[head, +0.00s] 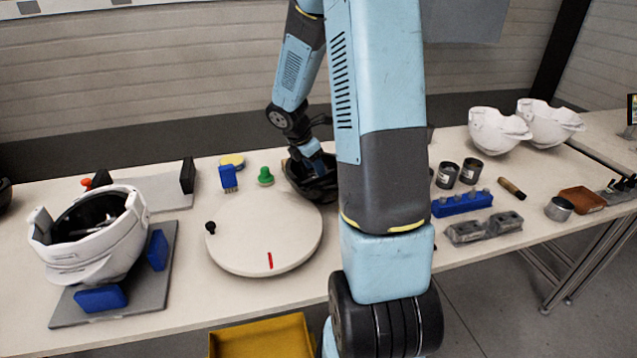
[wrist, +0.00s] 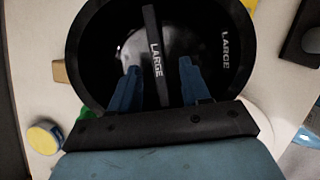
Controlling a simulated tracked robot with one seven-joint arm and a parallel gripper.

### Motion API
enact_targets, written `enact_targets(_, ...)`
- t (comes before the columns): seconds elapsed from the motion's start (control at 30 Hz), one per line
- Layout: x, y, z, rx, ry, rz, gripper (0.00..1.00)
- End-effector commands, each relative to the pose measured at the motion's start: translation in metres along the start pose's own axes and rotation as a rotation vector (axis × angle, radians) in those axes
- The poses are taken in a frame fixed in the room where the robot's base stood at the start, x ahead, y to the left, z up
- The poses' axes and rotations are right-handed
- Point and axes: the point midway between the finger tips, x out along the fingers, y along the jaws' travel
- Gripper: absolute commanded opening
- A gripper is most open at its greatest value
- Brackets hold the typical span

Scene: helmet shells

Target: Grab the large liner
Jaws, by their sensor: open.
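The large liner is a black bowl (wrist: 215,45) marked LARGE, with a flat bar (wrist: 151,30) also marked LARGE running across its opening. In the head view the liner (head: 318,190) stands behind the round white disc, partly hidden by my arm. My gripper (wrist: 160,66) is open over the bowl. Its two blue fingers point into the opening, one on each side of the bar, with gaps showing between bar and fingers. In the head view my gripper (head: 311,158) is small and its fingertips are hard to make out.
The round white disc (head: 262,235) has a red mark and a black knob. A white helmet shell (head: 95,240) sits on a grey board (head: 150,300) at left. A green knob (head: 265,175) and blue brush (head: 228,178) stand near the liner. Two white shells (head: 497,130) are far right.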

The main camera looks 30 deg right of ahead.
Motion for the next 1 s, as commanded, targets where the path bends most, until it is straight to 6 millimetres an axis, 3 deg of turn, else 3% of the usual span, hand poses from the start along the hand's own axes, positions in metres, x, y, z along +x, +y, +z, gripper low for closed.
enact_targets(0.5, 0.049, 0.005, -0.004, 0.000, 0.000, -0.001, 0.47)
enact_targets(0.8, 0.052, 0.005, -0.003, 0.001, 0.000, 0.001, 0.47)
enact_targets(1.0, 0.052, 0.005, -0.004, 0.000, 0.000, 0.001, 0.29)
